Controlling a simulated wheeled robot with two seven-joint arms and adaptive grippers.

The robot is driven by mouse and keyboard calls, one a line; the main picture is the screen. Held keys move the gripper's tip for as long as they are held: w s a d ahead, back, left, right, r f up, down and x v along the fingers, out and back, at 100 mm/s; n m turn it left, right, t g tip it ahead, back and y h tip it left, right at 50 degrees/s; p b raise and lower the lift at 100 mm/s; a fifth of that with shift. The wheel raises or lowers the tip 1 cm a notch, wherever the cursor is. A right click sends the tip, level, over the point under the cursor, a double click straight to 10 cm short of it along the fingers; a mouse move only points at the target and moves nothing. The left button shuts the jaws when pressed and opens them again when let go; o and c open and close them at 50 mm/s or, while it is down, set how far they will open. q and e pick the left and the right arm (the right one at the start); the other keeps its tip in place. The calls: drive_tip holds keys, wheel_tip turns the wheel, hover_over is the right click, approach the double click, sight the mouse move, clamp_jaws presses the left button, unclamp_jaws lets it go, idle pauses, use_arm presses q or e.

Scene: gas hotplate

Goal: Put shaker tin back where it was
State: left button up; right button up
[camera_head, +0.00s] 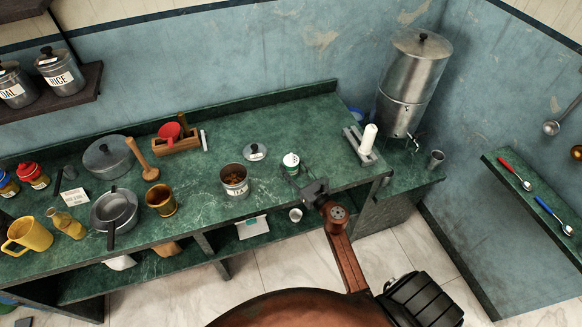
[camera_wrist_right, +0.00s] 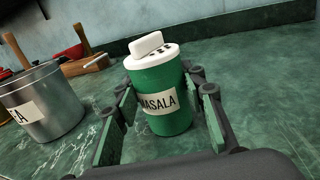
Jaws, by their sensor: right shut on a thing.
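The shaker tin (camera_head: 291,160) is green with a white top and stands about upright at the counter's middle right. The wrist view shows the tin (camera_wrist_right: 160,92) close up, with a MASALA label and a white flap on its lid. My right gripper (camera_head: 292,170) is shut on it, and the wrist view shows a finger of this gripper (camera_wrist_right: 164,100) on each side of the tin. I cannot tell whether its base touches the counter. My left gripper is not in view.
The TEA canister (camera_head: 234,188) stands left of the tin, its loose lid (camera_head: 255,152) behind. A wooden caddy (camera_head: 178,143) and mortar (camera_head: 161,208) are further left. A white cylinder on a stand (camera_head: 367,142) and steel dispenser (camera_head: 408,85) are right. Bare green counter (camera_head: 320,115) lies behind.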

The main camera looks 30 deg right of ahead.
drive_tip(key=o, duration=1.2)
drive_tip(key=shift+r+p, duration=0.2)
drive_tip(key=shift+p, duration=0.2)
drive_tip(key=s+b, duration=0.1)
drive_tip(key=s, duration=1)
drive_tip(key=shift+d+f+b, duration=0.1)
drive_tip(key=shift+f+b, duration=0.05)
drive_tip(key=shift+b, duration=0.15)
drive_tip(key=shift+s, duration=0.5)
